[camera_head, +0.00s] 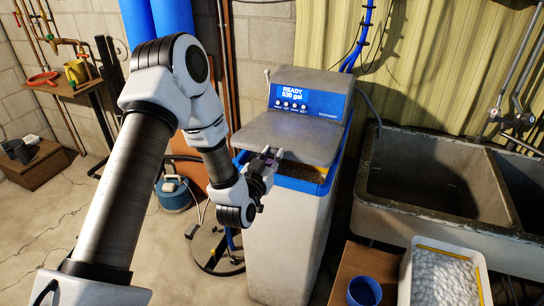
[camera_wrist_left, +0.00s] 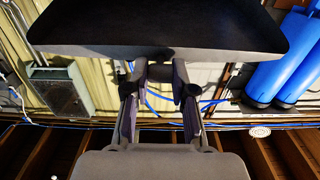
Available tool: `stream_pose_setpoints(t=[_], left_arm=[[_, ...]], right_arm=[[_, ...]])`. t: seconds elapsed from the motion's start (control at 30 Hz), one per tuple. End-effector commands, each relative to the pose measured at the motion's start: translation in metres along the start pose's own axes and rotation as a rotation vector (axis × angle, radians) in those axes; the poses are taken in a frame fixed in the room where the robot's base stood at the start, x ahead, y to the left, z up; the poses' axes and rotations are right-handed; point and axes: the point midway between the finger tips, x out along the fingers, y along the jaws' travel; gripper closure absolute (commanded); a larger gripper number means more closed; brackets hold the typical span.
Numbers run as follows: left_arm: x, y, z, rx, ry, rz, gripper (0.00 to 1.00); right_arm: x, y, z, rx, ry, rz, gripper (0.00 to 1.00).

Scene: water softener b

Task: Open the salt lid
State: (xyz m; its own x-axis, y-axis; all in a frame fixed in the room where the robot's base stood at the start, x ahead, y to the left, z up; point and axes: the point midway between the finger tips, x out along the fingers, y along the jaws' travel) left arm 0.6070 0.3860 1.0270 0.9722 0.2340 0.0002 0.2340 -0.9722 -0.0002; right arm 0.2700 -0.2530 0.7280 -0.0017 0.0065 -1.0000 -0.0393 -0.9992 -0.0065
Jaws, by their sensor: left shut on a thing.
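The water softener is a grey cabinet (camera_head: 285,232) with a blue rim and a lit display panel (camera_head: 309,101). Its grey salt lid (camera_head: 292,136) stands partly raised, with a gap at the front showing the brownish interior (camera_head: 301,171). My left gripper (camera_head: 264,165) is at the lid's front left edge. In the left wrist view, my gripper's fingers (camera_wrist_left: 160,78) are shut on the edge of the dark lid (camera_wrist_left: 160,28), which spans the top of the picture. The exact finger contact is in shadow. My right gripper is not in view.
A concrete sink (camera_head: 430,190) stands right of the softener. A white bin of salt pellets (camera_head: 444,278) and a blue cup (camera_head: 364,291) are at the lower right. Blue tanks (camera_head: 172,20) stand behind my left arm.

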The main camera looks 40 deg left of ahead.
Motion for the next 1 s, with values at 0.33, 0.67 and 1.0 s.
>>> stream_pose_setpoints(t=[0.33,0.67,1.0], left_arm=[[0.004,0.0,-0.019,0.0,0.003,0.0,0.97],[0.013,0.0,-0.047,0.0,0.003,-0.001,0.97],[0.022,0.0,-0.076,0.0,0.003,0.0,0.97]], right_arm=[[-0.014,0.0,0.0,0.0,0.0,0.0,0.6],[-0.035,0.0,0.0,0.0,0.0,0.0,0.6],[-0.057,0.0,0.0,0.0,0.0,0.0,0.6]])
